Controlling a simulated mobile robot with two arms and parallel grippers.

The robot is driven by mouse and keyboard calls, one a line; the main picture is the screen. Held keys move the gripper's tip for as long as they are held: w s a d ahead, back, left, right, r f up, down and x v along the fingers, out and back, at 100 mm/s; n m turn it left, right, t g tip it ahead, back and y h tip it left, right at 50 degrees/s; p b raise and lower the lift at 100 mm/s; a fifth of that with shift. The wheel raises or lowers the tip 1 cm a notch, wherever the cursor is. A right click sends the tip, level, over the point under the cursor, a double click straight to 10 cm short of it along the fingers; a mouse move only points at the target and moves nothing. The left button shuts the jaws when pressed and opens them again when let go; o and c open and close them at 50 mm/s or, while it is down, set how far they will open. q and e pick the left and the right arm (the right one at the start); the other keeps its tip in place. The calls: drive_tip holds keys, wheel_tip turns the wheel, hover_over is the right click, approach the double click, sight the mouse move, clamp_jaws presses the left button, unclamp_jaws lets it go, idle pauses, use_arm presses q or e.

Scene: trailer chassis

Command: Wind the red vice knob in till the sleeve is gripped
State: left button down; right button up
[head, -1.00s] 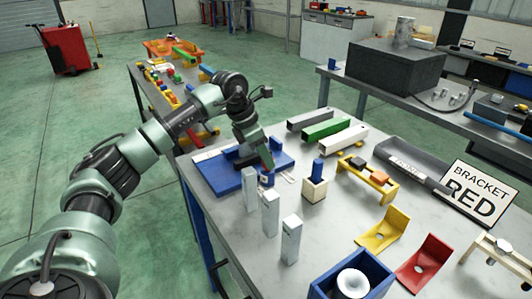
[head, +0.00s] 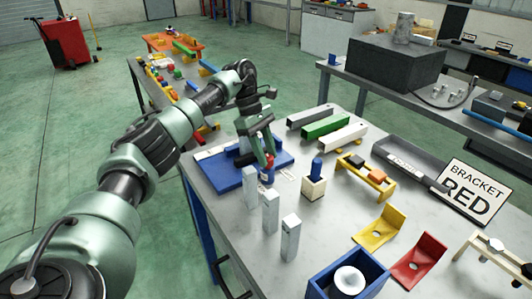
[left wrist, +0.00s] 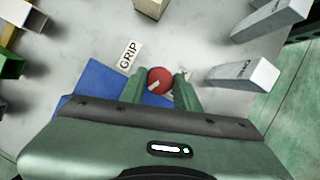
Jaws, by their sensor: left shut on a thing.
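The blue vice (head: 222,178) sits at the table's left edge, and part of its blue base shows in the left wrist view (left wrist: 88,92). The round red knob (left wrist: 160,80) has a pale mark on its top and lies between the two green fingers of my left gripper (left wrist: 159,88). In the head view my left gripper (head: 267,158) reaches down at the vice's front right side, shut on the knob. The gripper and arm cover much of the vice's jaws. I cannot make out the sleeve between them. My right gripper is not in view.
A GRIP label (left wrist: 130,54) lies beside the vice. Several upright grey posts (head: 270,211) stand close in front. A cream block with a blue peg (head: 314,182) stands to the right. Green (head: 325,124) and grey bars lie behind. A blue box (head: 345,282) is at the front.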

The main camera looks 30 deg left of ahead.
use_arm(q)
drive_tip(key=m+g, duration=0.1)
drive_tip(key=m, duration=0.2)
drive_tip(key=m+g, duration=0.1)
drive_tip(key=m, duration=0.1)
drive_tip(key=shift+w+r+m+y+b, duration=0.1)
drive_tip(key=shift+w+m+y+b, duration=0.1)
drive_tip(key=shift+m+y+b, duration=0.15)
drive_tip(key=shift+m, duration=0.25)
drive_tip(key=c, duration=1)
unclamp_jaws()
drive_tip(key=shift+c, duration=0.2)
